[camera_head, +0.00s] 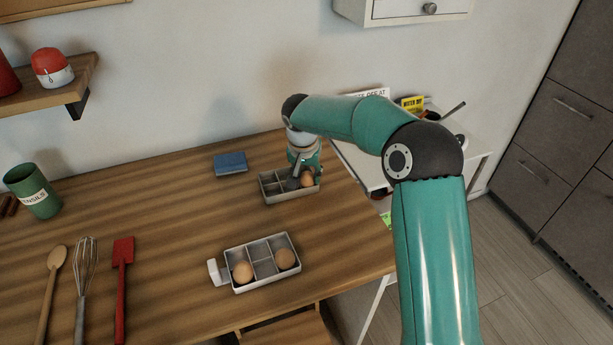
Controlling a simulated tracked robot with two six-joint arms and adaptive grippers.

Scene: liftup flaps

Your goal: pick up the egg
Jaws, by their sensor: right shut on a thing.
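My right gripper (302,181) points down over the right end of the far divided tray (271,198). It is shut on a brown egg (307,180), partly hidden by the fingers. I cannot tell whether the egg still touches the tray. The left compartments of that tray look empty. A nearer divided tray (266,287) holds two more brown eggs, one at the left (243,271) and one at the right (285,259). My left gripper is not in view.
A blue block (230,163) lies behind the far tray. A wooden spoon (52,280), a whisk (84,270) and a red spatula (122,275) lie at the left, near a green utensil cup (33,191). The table's middle is clear.

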